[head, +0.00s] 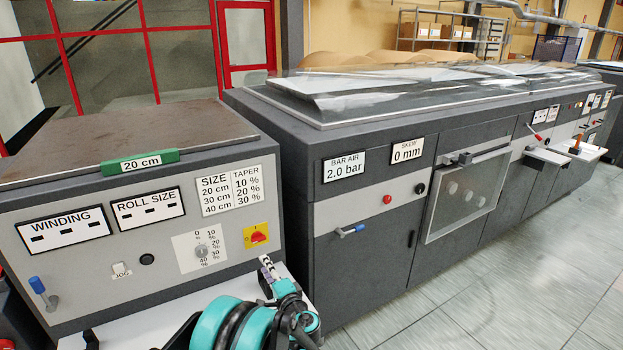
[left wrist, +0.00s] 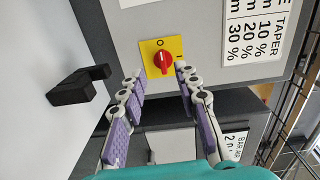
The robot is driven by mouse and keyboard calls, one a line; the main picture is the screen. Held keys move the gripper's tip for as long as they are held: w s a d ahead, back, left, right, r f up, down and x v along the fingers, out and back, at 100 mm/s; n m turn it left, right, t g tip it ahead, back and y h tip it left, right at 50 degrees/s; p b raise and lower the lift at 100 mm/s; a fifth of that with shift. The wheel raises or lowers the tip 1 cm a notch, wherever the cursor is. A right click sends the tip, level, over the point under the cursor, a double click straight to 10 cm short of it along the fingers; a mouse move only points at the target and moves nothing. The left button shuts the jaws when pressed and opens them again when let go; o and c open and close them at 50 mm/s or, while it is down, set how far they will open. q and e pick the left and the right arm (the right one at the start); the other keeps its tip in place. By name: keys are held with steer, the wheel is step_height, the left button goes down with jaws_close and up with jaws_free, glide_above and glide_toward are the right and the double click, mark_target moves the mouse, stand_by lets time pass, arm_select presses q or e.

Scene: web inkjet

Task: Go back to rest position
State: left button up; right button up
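My left gripper (head: 268,270) shows at the bottom middle of the head view, at the end of a teal and black wrist. In the left wrist view the gripper (left wrist: 160,82) has its two purple-padded fingers apart with nothing between them. It faces a red rotary switch (left wrist: 164,61) on a yellow plate, which shows beyond the fingertips; I see no contact. In the head view this red switch (head: 258,238) is on the grey control panel (head: 110,262), just above my gripper. My right gripper is not in view.
A white surface (head: 150,325) lies below the panel, close to my left wrist. A black handle (left wrist: 78,88) sticks out in the wrist view. A green "20 cm" block (head: 138,162) lies at the cabinet's top edge. A long dark machine (head: 365,255) runs right; the tiled floor (head: 520,270) is clear.

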arm_select(q)
steer(key=s+a+r+n+g+h, duration=0.2)
steer(key=s+a+r+n+g, duration=0.1)
steer(key=s, duration=0.4)
steer(key=s+a+r+n+g+h, duration=0.1)
steer(key=s+a+r+n+g, duration=0.15)
steer(key=s, duration=0.35)
steer(key=s+d+f+n+g+h, duration=0.1)
steer(key=s+d+n+h, duration=0.1)
steer(key=s, duration=0.9)
steer(key=s+d+f+n+g+h, duration=0.1)
steer(key=s+d+n+h, duration=0.2)
steer(key=s, duration=0.9)
steer(key=shift+d+h, duration=0.9)
steer(key=shift+h, duration=0.1)
